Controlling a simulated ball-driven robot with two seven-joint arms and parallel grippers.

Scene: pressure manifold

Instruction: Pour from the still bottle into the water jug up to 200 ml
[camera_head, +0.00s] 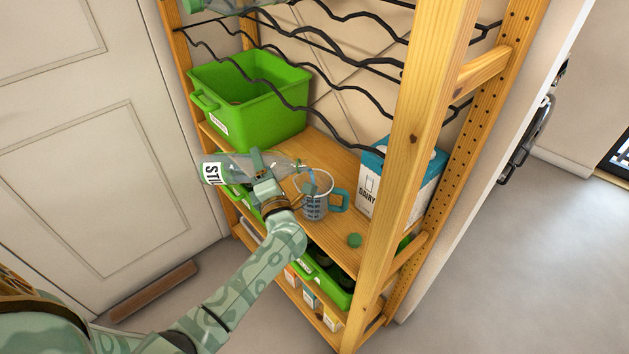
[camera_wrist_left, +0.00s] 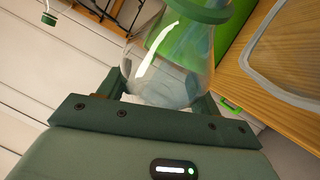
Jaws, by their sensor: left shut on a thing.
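The still bottle (camera_head: 228,169), clear with a white STILL label, lies nearly level above the wooden shelf, its neck pointing right. My left gripper (camera_head: 264,168) is shut on it; the left wrist view shows the clear bottle (camera_wrist_left: 170,65) between the fingers. The water jug (camera_head: 313,207), clear with dark markings and a blue handle, stands upright on the shelf below the bottle's mouth. A bluish streak shows between mouth and jug, like running water. The water level against the marks is too small to read. My right gripper is not in view.
A green crate (camera_head: 262,124) stands at the back left of the shelf, a dairy carton (camera_head: 399,179) to the right. A green cap (camera_head: 354,240) lies near the front edge. A wooden post (camera_head: 408,150) rises at the right. Wavy wire racks (camera_head: 335,75) hang above.

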